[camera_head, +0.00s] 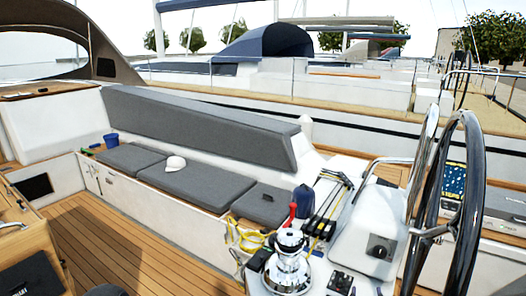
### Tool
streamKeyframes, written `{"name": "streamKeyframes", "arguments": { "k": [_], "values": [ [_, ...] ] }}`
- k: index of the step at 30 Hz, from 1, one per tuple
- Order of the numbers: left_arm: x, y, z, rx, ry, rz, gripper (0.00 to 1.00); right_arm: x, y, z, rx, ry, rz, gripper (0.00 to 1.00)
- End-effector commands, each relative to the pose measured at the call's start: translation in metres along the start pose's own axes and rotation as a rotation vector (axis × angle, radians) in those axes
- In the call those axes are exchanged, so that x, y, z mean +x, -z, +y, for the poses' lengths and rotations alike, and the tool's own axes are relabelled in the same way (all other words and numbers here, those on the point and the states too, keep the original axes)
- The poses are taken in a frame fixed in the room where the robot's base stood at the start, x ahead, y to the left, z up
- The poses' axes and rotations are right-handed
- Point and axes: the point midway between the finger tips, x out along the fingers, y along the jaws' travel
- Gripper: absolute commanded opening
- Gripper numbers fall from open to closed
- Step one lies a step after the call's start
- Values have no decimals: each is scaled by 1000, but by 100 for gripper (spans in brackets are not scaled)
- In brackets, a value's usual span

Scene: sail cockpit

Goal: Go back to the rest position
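The task names no object. Neither of my grippers shows clearly in the head view. A small dark rounded shape (108,290) is cut off by the bottom edge at the left, and I cannot tell what it is. No arm is seen touching or holding anything in the cockpit.
A silver winch (288,262) and steering wheel (447,205) stand at right. Grey cushions (190,181) line the bench, with a white cap (175,164) and blue cup (111,140). A wooden cabinet (43,240) is at left. The teak floor (125,240) is clear.

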Motion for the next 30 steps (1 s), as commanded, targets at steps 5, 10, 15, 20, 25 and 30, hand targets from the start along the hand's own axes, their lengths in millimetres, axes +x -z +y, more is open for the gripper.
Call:
{"name": "streamKeyframes", "arguments": {
  "k": [5, 10, 15, 20, 25, 30],
  "values": [
    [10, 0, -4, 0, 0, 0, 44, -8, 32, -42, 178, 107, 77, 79],
    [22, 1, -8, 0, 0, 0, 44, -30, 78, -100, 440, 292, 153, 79],
    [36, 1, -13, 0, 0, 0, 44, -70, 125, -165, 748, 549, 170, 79],
    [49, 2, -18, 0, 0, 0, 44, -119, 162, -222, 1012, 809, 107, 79],
    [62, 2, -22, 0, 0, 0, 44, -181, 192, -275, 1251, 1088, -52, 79],
    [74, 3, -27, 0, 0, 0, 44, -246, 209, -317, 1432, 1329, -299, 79]
  ]
}}
